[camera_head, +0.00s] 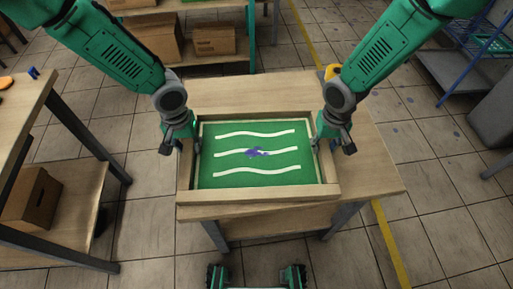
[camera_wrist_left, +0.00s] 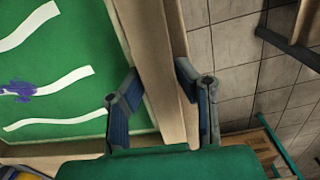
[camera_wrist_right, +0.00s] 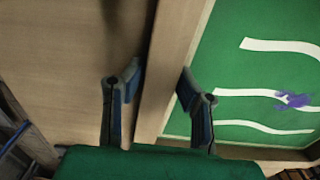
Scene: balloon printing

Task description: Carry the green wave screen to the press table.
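The green wave screen (camera_head: 235,179) has a wooden frame, three white wavy lines and a purple blot near its middle. It lies level over the front part of a wooden table (camera_head: 375,170); I cannot tell whether it rests or hangs just above. My left gripper (camera_head: 188,148) is at its left rail, and in the left wrist view the fingers (camera_wrist_left: 158,68) close on both sides of that rail. My right gripper (camera_head: 327,142) is at the right rail, its fingers (camera_wrist_right: 160,70) on both sides of it in the right wrist view. Whether this is the press table is unclear.
Another wooden table (camera_head: 20,110) stands at the left, with a cardboard box (camera_head: 35,198) on its lower shelf. A shelf with cardboard boxes (camera_head: 213,41) is behind. A blue rack (camera_head: 465,60) stands at the back right. Tiled floor with a yellow line (camera_head: 390,245) is open at front right.

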